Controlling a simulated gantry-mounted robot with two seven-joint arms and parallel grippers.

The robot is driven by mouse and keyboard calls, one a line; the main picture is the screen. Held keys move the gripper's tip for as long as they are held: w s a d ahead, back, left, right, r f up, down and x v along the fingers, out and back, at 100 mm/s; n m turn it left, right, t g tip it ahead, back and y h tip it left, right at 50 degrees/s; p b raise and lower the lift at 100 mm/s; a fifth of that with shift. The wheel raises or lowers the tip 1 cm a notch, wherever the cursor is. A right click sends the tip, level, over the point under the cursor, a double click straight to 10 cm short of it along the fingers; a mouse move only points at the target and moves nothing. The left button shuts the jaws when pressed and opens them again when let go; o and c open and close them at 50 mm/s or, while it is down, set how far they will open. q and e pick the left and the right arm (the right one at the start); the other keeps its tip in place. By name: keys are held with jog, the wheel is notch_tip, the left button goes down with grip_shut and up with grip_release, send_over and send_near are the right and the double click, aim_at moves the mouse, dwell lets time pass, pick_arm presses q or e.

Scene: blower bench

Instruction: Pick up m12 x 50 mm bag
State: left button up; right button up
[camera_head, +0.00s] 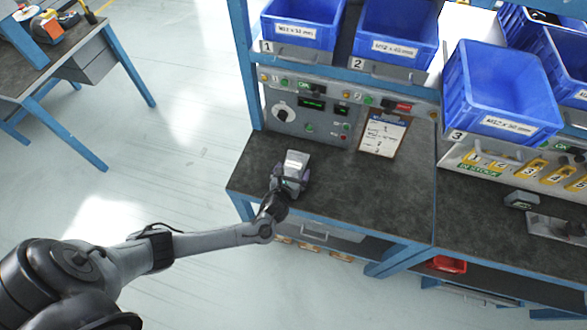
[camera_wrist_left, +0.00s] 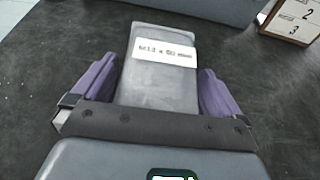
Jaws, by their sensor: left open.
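The M12 x 50 mm bag is a grey pouch with a white label. It shows in the left wrist view (camera_wrist_left: 160,82) and in the head view (camera_head: 296,160), on the dark bench top. My left gripper (camera_head: 290,178) is at the bag near the bench's left front corner. In the left wrist view its two purple fingers (camera_wrist_left: 158,88) stand on either side of the bag, with gaps between finger and bag. The gripper is open. The lower end of the bag is hidden behind the gripper body. My right gripper is not in view.
A control panel (camera_head: 311,115) and a clipboard (camera_head: 383,135) stand behind the bag. Blue bins (camera_head: 500,92) sit on the shelf above. The bench top (camera_head: 385,200) to the right is clear. Another bench (camera_head: 60,75) stands at the far left.

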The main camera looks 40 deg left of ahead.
pick_arm(q)
jog(key=c, duration=1)
jog(key=shift+c, duration=1)
jog(key=shift+r, duration=0.1)
